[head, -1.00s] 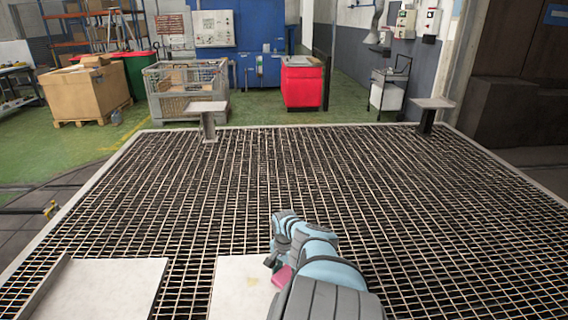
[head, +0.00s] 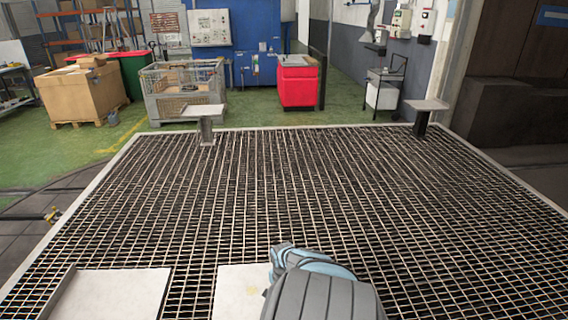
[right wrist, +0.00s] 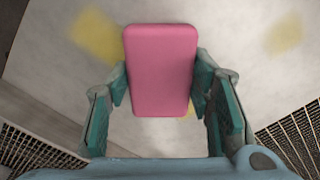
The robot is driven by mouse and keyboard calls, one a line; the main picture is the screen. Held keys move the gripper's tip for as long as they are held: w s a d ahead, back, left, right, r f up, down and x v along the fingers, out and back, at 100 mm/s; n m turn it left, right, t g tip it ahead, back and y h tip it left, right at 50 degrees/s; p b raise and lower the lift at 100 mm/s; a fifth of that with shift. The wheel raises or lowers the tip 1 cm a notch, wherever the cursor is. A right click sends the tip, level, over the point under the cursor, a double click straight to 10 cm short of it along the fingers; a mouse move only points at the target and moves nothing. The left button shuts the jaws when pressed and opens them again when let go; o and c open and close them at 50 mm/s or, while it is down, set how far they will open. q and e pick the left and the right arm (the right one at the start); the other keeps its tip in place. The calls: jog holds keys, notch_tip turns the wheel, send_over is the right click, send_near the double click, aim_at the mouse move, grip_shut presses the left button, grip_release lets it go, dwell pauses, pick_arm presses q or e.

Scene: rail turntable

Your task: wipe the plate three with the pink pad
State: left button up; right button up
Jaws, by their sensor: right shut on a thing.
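The pink pad (right wrist: 161,55) is held between the two fingers of my right gripper (right wrist: 160,82) in the right wrist view. Under it lies a pale plate surface with several yellow stains (right wrist: 98,35), some partly covered by the pad. Whether the pad touches the surface I cannot tell. The pad and the fingers are hidden there. No number shows on any plate. My left gripper is not in view.
A second pale plate (head: 115,296) with a raised left edge lies to the left. Wide metal grating (head: 330,190) surrounds both. Two small plates on posts, left (head: 187,112) and right (head: 427,104), stand at the far edge. The grating between is clear.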

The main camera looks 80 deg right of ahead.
jog(key=shift+s+a+r+p, duration=0.1)
jog(key=shift+s+a+p, duration=0.25)
jog(key=shift+a, duration=0.3)
jog(key=shift+s+a+r+p, duration=0.1)
jog(key=shift+s+a+p, duration=0.05)
jog(key=shift+a+p, duration=0.4)
jog(key=shift+s+a+f+b, duration=0.15)
jog(key=shift+a+f+b, duration=0.1)
jog(key=shift+f+b, duration=0.2)
jog(key=a, duration=0.1)
jog(key=s+a, duration=0.1)
jog(key=shift+a+r+p, duration=0.25)
jog(key=shift+a+p, duration=0.05)
jog(key=shift+a, duration=0.05)
jog(key=shift+c, duration=0.4)
jog(key=shift+s+a, duration=0.2)
jog(key=shift+a, duration=0.5)
jog(key=shift+s+a, duration=0.2)
jog(key=shift+a, duration=0.5)
jog(key=shift+r, duration=0.1)
notch_tip(320, 180, up, 5)
jog(key=shift+d+r, duration=0.1)
jog(key=shift+r, duration=0.4)
